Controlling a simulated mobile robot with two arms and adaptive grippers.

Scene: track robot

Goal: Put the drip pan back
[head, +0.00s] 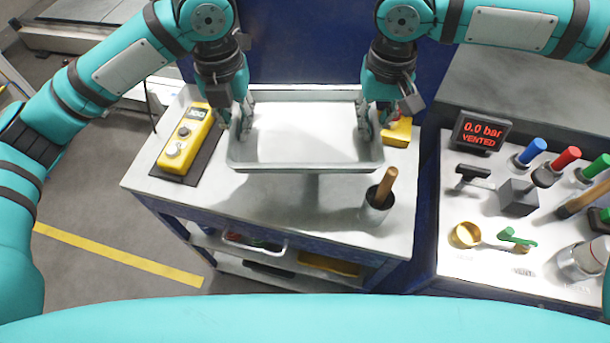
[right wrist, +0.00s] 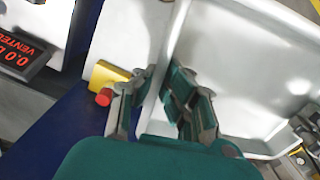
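The drip pan (head: 306,165) is a shallow, light grey metal tray, roughly level. It shows above the cart top, with a shadow beneath its near edge. My left gripper (head: 242,118) straddles the pan's left wall with its fingers close on it. My right gripper (head: 366,122) does the same on the right wall. In the right wrist view the fingers of my right gripper (right wrist: 160,105) lie on both sides of the pan's wall (right wrist: 172,45), and the pan's inside (right wrist: 240,75) looks empty. The undersides of the pan are hidden.
The cart top (head: 270,205) holds a yellow handheld device (head: 185,140) at left, a cup with a wooden handle (head: 378,200) and a yellow item (head: 398,132) at right. The right bench has a display (head: 480,131) reading "0.0 bar VENTED" and several tools.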

